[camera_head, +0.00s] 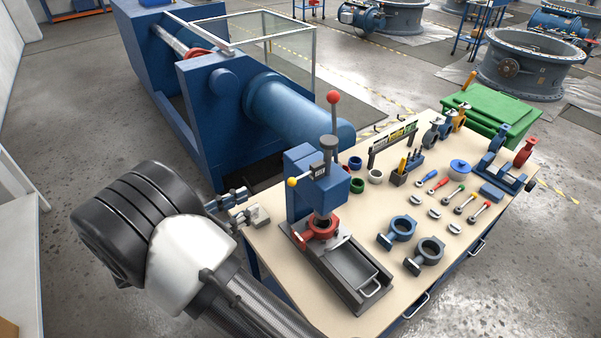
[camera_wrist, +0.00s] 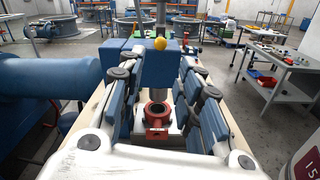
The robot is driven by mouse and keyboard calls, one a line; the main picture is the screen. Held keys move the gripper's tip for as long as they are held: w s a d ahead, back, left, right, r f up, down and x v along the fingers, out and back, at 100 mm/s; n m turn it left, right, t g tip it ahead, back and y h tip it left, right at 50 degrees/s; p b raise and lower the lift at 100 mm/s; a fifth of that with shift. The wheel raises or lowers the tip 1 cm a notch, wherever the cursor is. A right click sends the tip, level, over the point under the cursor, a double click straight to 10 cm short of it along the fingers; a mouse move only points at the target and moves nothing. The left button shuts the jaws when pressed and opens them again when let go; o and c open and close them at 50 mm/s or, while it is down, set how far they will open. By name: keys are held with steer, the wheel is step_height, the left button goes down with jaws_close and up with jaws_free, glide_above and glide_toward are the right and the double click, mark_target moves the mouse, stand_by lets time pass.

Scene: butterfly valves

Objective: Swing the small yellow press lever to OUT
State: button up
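The small press lever ends in a yellow ball (camera_head: 291,182) on the left side of the blue press (camera_head: 333,190), by a small dark label plate whose wording I cannot read. The yellow ball (camera_wrist: 160,44) also shows in the wrist view, centred in front of the blue press head. My gripper (camera_head: 252,203) is left of the press at the bench edge, apart from the lever. In the wrist view its fingers (camera_wrist: 160,85) are spread wide with nothing between them. A red ring-shaped valve body (camera_head: 321,229) sits under the press ram.
A taller red-knobbed handle (camera_head: 332,98) rises above the press. A grey tray (camera_head: 352,264) lies in front of it. Valve bodies and tools cover the bench's right half (camera_head: 402,228). A large blue machine (camera_head: 205,85) stands behind, close to the bench.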

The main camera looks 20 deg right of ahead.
mark_target(294, 181)
steer(key=w+d, duration=0.1)
steer(key=d, duration=0.4)
steer(key=w+d+b, duration=0.1)
steer(key=d, duration=0.5)
steer(key=w+d+b, duration=0.1)
steer(key=d, duration=0.4)
steer(key=shift+w+d, duration=0.1)
steer(key=shift+d, duration=0.25)
steer(key=shift+c, duration=0.5)
jaws_close()
